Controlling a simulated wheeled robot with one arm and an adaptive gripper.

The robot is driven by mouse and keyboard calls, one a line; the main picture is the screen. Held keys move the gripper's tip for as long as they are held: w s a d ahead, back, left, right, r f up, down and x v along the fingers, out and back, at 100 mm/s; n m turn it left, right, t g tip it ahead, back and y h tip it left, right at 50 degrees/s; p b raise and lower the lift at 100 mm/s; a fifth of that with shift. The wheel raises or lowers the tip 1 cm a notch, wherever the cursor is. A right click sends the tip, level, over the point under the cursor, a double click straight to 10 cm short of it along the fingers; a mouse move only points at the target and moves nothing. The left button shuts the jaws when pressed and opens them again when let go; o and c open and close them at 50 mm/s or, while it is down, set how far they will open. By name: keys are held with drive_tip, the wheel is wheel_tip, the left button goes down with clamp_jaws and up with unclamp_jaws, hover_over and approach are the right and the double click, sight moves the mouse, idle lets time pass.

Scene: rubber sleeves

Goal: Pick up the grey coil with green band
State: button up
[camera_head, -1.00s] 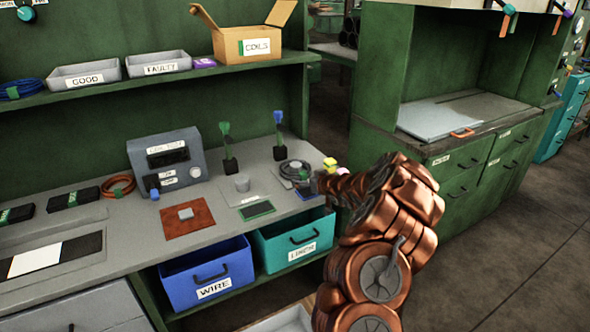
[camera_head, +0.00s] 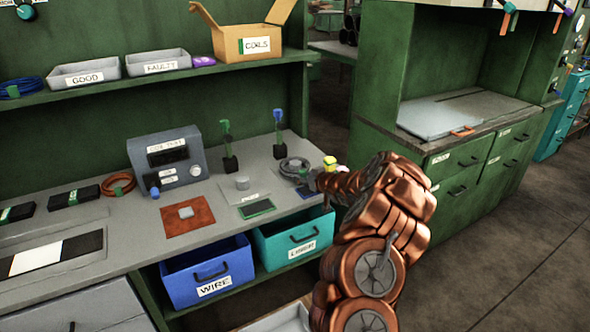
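A grey coil (camera_head: 289,165) lies on the right part of the workbench (camera_head: 225,215), behind the tip of my arm. I cannot make out a green band on it at this size. My gripper (camera_head: 305,181) is at the coil's near right side, low over the bench. The gripper is small and partly hidden by my copper arm. I cannot tell whether its fingers are open or shut, or whether they touch the coil.

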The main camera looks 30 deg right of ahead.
clamp_jaws()
idle(0.3)
drive_tip(key=shift+r, duration=0.15)
